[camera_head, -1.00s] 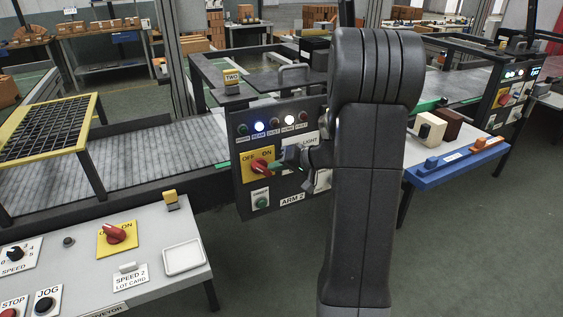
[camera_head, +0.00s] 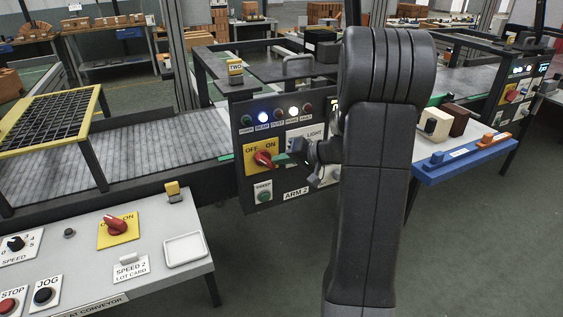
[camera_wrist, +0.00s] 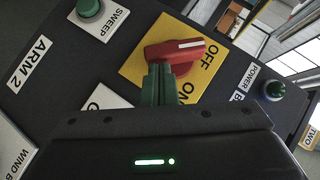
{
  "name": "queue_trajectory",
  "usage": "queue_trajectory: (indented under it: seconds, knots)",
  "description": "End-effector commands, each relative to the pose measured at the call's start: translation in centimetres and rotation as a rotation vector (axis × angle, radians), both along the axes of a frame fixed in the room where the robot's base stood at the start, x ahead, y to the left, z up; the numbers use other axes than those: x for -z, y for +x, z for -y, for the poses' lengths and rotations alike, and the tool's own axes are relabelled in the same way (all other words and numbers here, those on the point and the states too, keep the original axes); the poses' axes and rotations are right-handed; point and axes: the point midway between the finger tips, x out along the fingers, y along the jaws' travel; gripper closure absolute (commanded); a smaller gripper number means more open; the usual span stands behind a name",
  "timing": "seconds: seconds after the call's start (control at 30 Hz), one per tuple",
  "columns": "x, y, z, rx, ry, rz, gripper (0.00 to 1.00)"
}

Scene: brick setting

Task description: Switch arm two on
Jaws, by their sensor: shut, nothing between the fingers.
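The ARM 2 panel (camera_head: 236,176), below the yellow TWO tag, carries a red rotary knob (camera_head: 264,159) on a yellow OFF/ON plate (camera_head: 250,148). In the wrist view the red knob (camera_wrist: 172,52) has a white line on the end that lies toward the OFF label (camera_wrist: 210,58). The ON label (camera_wrist: 187,91) is below it. My gripper (camera_head: 281,158) is shut, with its green fingertips at the knob. In the wrist view the fingers (camera_wrist: 158,84) stand against or just beside the knob's lower side; contact is hard to tell.
A green SWEEP button (camera_wrist: 89,8) sits near the knob, and a row of indicator lamps (camera_head: 277,115) is above it. A nearer conveyor console (camera_head: 150,208) has another red OFF/ON knob (camera_head: 117,225). A blue-edged table (camera_head: 470,160) stands at the right.

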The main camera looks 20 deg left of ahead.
Motion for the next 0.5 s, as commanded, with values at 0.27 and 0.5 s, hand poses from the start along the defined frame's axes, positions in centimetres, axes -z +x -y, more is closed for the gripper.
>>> queue_trajectory:
  seconds: [0.27, 0.5]
  knots:
    - [0.9, 0.1, 0.1, -0.001, 0.052, -0.062, 1.0]
    - [2.0, 0.1, 0.1, 0.0, 0.16, -0.189, 1.0]
